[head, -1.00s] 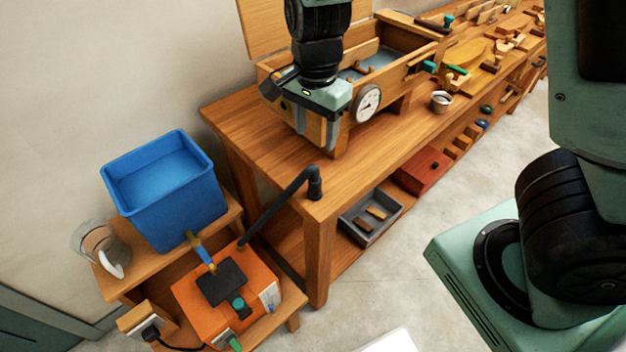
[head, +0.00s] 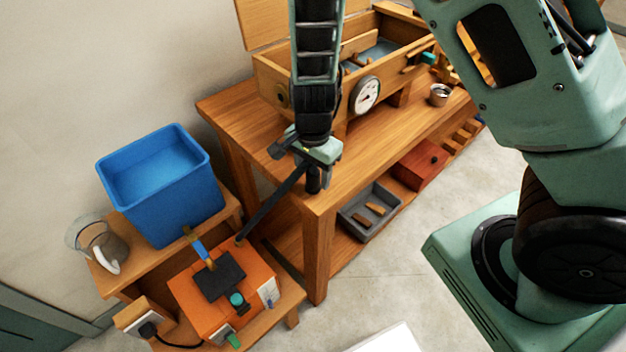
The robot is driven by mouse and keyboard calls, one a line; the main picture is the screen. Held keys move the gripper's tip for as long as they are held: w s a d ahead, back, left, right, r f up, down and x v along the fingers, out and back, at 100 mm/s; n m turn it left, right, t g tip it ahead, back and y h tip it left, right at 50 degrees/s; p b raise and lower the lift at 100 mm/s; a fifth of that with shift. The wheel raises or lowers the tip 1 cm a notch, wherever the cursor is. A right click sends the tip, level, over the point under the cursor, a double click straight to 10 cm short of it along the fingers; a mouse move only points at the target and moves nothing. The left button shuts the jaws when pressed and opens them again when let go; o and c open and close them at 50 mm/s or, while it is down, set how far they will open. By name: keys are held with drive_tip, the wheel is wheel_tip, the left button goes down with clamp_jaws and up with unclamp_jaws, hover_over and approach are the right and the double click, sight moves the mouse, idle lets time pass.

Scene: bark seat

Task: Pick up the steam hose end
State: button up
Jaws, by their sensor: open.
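The steam hose is a dark tube (head: 268,211) that rises from the orange steam generator (head: 205,309) up to the near left corner of the wooden bench (head: 250,127). Its end (head: 313,182) is a black elbow pointing down at the bench corner. My gripper (head: 305,168) is open, right over the hose end in this view. The gripper body covers the top of the elbow, so I cannot tell whether the fingers stand around it or only above it.
A wooden steam box with a round gauge (head: 366,95) stands on the bench behind my gripper. A metal cup (head: 439,94) stands to its right. A blue tub (head: 163,190) and a glass jug (head: 98,246) are at left. A grey tray (head: 369,213) sits on the lower shelf.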

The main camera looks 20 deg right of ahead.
drive_tip(key=shift+f, duration=0.45)
drive_tip(key=shift+c, duration=0.3)
drive_tip(key=c, duration=1)
